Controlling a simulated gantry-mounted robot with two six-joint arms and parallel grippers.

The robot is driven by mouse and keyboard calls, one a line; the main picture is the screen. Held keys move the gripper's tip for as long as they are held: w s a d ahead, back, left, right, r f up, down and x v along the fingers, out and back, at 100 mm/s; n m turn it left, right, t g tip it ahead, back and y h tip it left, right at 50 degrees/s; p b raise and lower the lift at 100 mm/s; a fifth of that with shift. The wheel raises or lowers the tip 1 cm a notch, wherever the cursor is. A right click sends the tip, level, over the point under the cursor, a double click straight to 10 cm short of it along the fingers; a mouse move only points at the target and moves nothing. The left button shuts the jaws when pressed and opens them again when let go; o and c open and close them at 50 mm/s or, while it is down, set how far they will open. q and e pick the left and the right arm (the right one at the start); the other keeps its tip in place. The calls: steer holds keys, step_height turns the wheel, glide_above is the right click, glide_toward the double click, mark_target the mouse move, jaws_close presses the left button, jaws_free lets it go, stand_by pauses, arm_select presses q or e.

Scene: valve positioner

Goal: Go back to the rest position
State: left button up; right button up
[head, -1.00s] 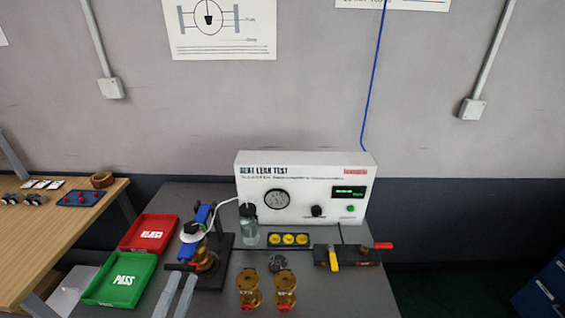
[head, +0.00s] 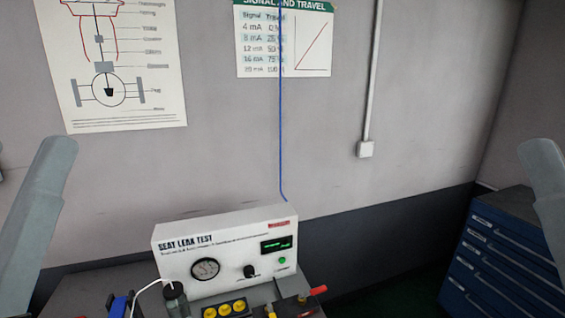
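Neither of my grippers shows in the head view. A grey link of my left arm (head: 42,215) stands raised at the left edge. A grey link of my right arm (head: 552,200) stands raised at the right edge. What the grippers hold, if anything, is hidden. The white seat leak test box (head: 228,250) stands at the bottom middle on the bench, with a gauge, a knob and a lit green display.
In front of the box are a bottle with a white tube (head: 175,297), yellow caps (head: 224,309) and a red-handled valve (head: 317,290), partly cut off. A blue drawer cabinet (head: 500,255) stands at right. A blue cable (head: 281,120) hangs along the wall.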

step_height(320, 180, up, 30)
steer(key=p, duration=2.8)
steer(key=shift+r, duration=0.25)
